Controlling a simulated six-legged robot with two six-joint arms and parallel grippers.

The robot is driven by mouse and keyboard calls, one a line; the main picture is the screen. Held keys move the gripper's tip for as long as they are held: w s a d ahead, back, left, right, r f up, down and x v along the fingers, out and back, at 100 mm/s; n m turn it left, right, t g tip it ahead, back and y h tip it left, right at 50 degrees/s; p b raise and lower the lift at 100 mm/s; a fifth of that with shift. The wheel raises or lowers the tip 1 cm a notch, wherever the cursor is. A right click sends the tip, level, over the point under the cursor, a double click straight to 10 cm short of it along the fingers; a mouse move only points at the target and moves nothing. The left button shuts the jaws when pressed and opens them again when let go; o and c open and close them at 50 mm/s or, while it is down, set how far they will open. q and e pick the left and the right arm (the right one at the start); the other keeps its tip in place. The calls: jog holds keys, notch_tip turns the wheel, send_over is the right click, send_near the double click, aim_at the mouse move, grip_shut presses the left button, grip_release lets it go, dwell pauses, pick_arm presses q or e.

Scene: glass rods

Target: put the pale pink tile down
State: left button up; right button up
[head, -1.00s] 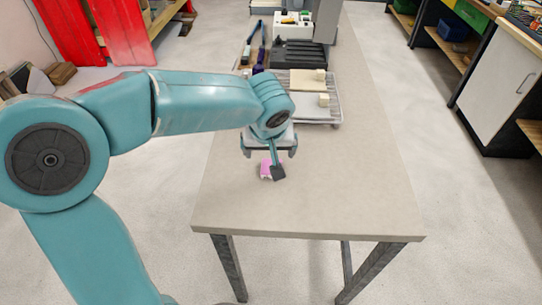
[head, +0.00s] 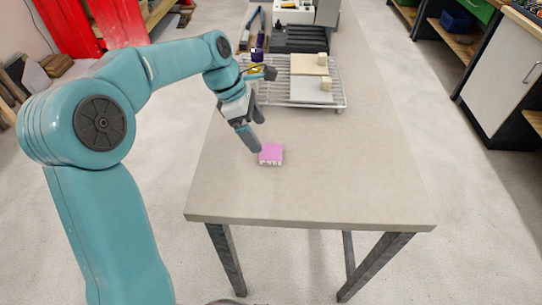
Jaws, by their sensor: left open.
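The pale pink tile (head: 271,153) lies flat on the bare front part of the table, with a light, speckled front edge. My left gripper (head: 259,135) is open and empty, tilted, just behind and to the left of the tile in the picture. Its nearer fingertip comes close to the tile's back left corner; I cannot tell whether it touches. My right gripper is not in view.
A wire rack (head: 342,99) behind holds a cream tile (head: 307,65) and a pale grey tile (head: 309,91), each with a small block on it. Dark equipment (head: 299,38) stands farther back. The table (head: 330,185) is clear in front and to the right.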

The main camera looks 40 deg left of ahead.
aim_at(271, 152)
pick_arm(q)
jog(key=shift+x, duration=1.1)
jog(key=x, duration=0.5)
jog(key=shift+w+d+f+b, duration=0.1)
jog(key=shift+w+f+b, duration=0.1)
jog(key=shift+b, duration=0.2)
jog(key=c, duration=1.3)
notch_tip(271, 152, up, 20)
jog(key=p, duration=0.4)
jog(key=shift+c, duration=0.2)
